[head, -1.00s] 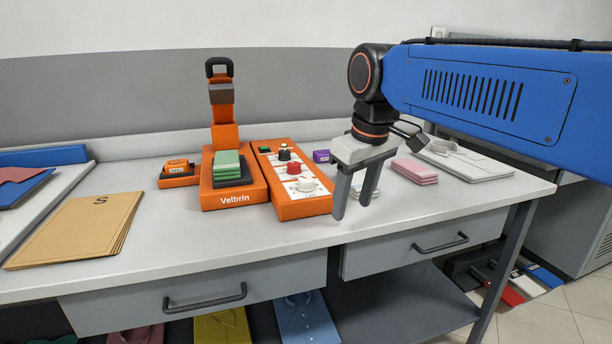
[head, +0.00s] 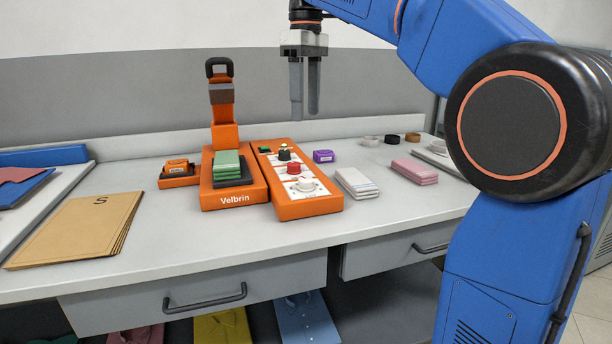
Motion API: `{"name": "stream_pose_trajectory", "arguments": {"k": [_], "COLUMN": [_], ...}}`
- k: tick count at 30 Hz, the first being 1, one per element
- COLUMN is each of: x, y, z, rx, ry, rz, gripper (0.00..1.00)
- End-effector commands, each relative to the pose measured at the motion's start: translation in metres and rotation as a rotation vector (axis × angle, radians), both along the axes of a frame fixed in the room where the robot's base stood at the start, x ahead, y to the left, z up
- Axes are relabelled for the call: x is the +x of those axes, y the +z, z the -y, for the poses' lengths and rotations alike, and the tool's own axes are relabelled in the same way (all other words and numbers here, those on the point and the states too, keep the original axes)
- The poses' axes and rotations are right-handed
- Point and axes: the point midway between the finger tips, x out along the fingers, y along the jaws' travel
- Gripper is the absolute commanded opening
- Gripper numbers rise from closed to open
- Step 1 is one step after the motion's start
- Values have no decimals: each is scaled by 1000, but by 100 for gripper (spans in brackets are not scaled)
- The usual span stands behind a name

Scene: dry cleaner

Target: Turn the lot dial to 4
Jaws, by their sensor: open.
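The orange control panel (head: 310,208) lies on the table beside the orange Velbrin press (head: 233,196). Its white face carries several controls in a row: a green button (head: 264,150) at the back, a dark knob with a green top (head: 284,153), a red knob (head: 294,168), and a white dial (head: 306,185) at the front. The labels and dial settings are too small to read, so I cannot tell which is the lot dial. My gripper (head: 304,116) is open and empty, pointing down, above and behind the panel and apart from it.
White folded cloths (head: 357,182), pink folded cloths (head: 414,171) and a purple block (head: 323,156) lie right of the panel. Several small rolls (head: 391,139) sit at the back. Brown folders (head: 78,230) and an orange stamp (head: 179,170) are on the left. The press head (head: 222,100) stands tall.

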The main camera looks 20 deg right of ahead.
Motion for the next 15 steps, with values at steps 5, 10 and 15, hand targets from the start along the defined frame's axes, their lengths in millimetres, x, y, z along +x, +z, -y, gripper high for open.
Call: {"name": "stream_pose_trajectory", "arguments": {"k": [5,10,15], "x": [-1,-1,-1], "y": [-19,-49,-79], "z": [0,0,0], "rx": [0,-1,0], "ry": [-1,-1,-1], "rz": [-1,-2,-1], "gripper": [51,51,51]}}
